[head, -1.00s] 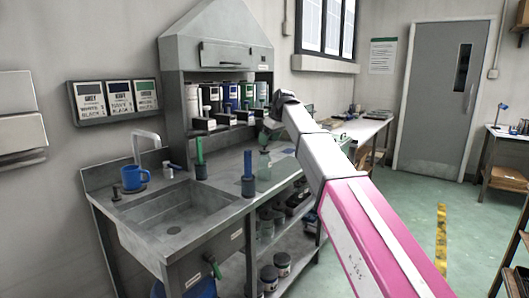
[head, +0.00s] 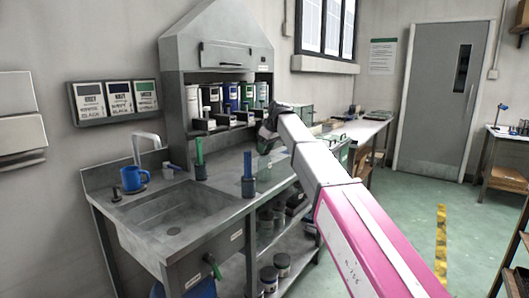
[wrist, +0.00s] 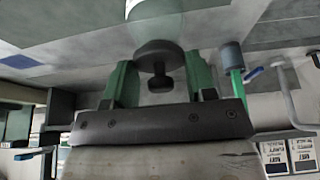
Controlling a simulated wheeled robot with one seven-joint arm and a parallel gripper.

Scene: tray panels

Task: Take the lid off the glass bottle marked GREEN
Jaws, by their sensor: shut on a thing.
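In the wrist view, which appears upside down, a clear glass bottle (wrist: 154,14) with a pale label stands at the top centre. Its marking cannot be read. A dark round lid (wrist: 158,54) with a small knob is at its mouth. The two green fingers of my gripper (wrist: 160,84) lie on either side of the lid, shut on it. I cannot tell whether lid and bottle are touching or apart. In the head view my gripper (head: 266,138) is small, over the right part of the counter, and the grip is too small to make out.
The grey counter has a sink (head: 178,212) at its near left and a blue mug (head: 133,178) beside it. Green (head: 200,160) and blue (head: 248,175) upright tools stand in pots near my gripper. Several tins (head: 231,98) line the hood shelf behind.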

